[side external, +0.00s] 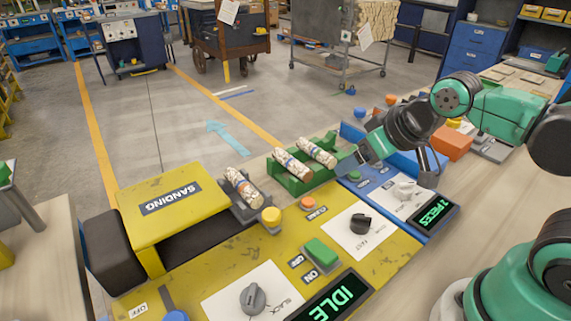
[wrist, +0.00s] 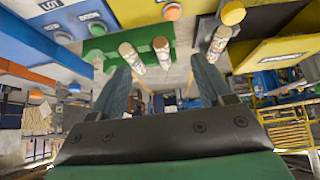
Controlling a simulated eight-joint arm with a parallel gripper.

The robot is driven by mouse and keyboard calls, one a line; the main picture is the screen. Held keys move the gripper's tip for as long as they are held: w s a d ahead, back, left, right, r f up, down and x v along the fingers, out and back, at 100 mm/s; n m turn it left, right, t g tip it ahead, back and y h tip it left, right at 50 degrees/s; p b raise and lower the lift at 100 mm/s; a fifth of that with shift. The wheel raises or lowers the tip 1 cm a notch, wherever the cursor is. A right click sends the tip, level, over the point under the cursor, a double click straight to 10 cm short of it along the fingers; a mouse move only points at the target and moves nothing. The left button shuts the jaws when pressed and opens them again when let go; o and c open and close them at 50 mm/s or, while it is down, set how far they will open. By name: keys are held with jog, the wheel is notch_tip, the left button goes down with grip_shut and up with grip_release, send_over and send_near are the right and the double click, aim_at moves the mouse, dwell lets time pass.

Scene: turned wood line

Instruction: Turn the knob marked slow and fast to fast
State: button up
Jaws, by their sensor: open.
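In the side external view, a black knob (side external: 361,224) stands on a white plate on the yellow panel. The word FAST reads just below it; the word SLOW is not legible to me. Its pointer direction is too small to tell. My gripper (side external: 388,172) is open and empty above the blue panel section, beyond and to the right of the black knob, apart from it. In the wrist view my gripper (wrist: 160,68) shows two spread fingers with nothing held between them. The black knob is not seen in the wrist view.
A grey knob (side external: 253,298) and a pale knob (side external: 404,190) sit on other white plates. An IDLE display (side external: 331,300), a green switch (side external: 320,252), an orange button (side external: 308,203) and a yellow button (side external: 271,216) are nearby. Turned wood pieces (side external: 293,165) rest behind the panel.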

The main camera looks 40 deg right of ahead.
jog(key=shift+o, duration=0.4)
jog(key=n+g, duration=0.6)
jog(key=n, duration=0.4)
send_over(363, 216)
jog(key=f, duration=0.5)
jog(key=shift+w+f, duration=0.3)
jog(key=shift+f, duration=0.05)
jog(key=shift+s+f+n+g, duration=0.25)
jog(key=shift+f+n+g, duration=0.25)
jog(key=shift+n+g, duration=0.15)
jog(key=shift+f, duration=2.75)
grip_shut()
